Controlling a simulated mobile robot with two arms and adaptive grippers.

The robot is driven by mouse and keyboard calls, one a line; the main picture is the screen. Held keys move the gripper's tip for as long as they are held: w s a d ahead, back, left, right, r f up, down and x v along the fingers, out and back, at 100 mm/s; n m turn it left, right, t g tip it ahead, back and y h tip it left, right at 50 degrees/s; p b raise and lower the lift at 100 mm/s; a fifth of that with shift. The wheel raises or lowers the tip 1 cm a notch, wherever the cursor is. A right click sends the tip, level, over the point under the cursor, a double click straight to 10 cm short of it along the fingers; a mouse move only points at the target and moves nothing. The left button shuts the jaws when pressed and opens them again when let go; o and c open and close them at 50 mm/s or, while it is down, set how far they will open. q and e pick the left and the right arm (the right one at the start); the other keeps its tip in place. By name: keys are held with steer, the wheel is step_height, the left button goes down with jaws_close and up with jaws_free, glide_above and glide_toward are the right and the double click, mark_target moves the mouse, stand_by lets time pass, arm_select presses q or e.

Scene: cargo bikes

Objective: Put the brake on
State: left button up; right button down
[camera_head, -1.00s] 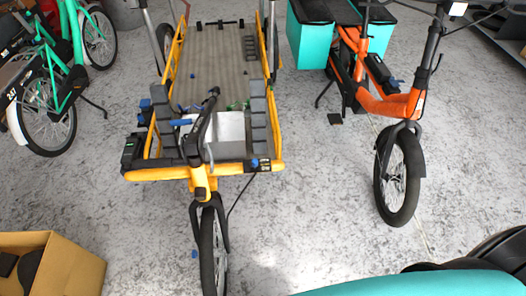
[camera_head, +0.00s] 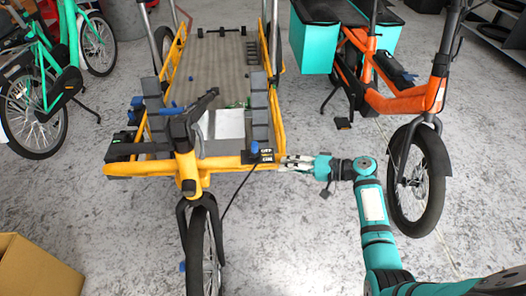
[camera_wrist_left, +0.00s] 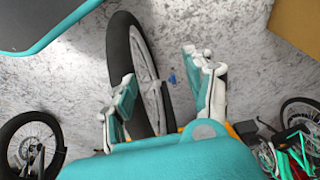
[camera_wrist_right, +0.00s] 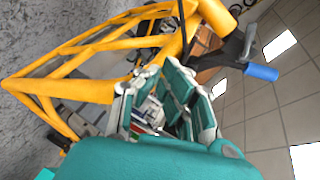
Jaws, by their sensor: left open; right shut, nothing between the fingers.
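The yellow cargo bike (camera_head: 150,168) stands in the middle of the head view, its front wheel (camera_head: 203,252) toward me. At its front right corner is a black labelled box (camera_head: 262,156) with a small blue-tipped part (camera_head: 254,148); the label is too small to read surely. My right gripper (camera_head: 286,162) is shut and empty just right of this box; contact is unclear. The right wrist view shows yellow frame tubes (camera_wrist_right: 95,90) and a dark lever with a blue end (camera_wrist_right: 262,72) beyond the fingers (camera_wrist_right: 166,74). My left gripper (camera_wrist_left: 160,82) is open and empty, above a wheel (camera_wrist_left: 135,65).
An orange bike (camera_head: 405,100) with teal boxes stands at the right, its front wheel close to my right arm. Green bikes (camera_head: 60,80) stand at the left. A cardboard box (camera_head: 35,268) is at the lower left. Bare floor (camera_head: 90,215) lies left of the cargo bike.

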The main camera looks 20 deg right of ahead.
mark_target(254, 150)
arm_select(q)
steer(key=b+v, duration=0.1)
steer(key=v, duration=0.3)
steer(key=shift+a, duration=0.1)
arm_select(e)
step_height(254, 150, up, 12)
steer(key=d+n+t+y, duration=0.1)
steer(key=d+n+y, duration=0.1)
steer(key=y, duration=0.2)
steer(key=shift+w+n+y, duration=0.3)
steer(key=shift+w, duration=0.1)
arm_select(q)
steer(key=shift+w, duration=0.1)
arm_select(e)
steer(key=shift+r, duration=0.1)
steer(key=x, duration=1)
arm_select(q)
steer(key=shift+w+f, duration=0.15)
steer(key=shift+f, duration=0.3)
arm_select(e)
steer(key=s, duration=0.1)
steer(key=s+f, duration=0.1)
steer(key=s, duration=0.1)
steer(key=shift+s+a+f, duration=0.3)
steer(key=shift+s, duration=0.05)
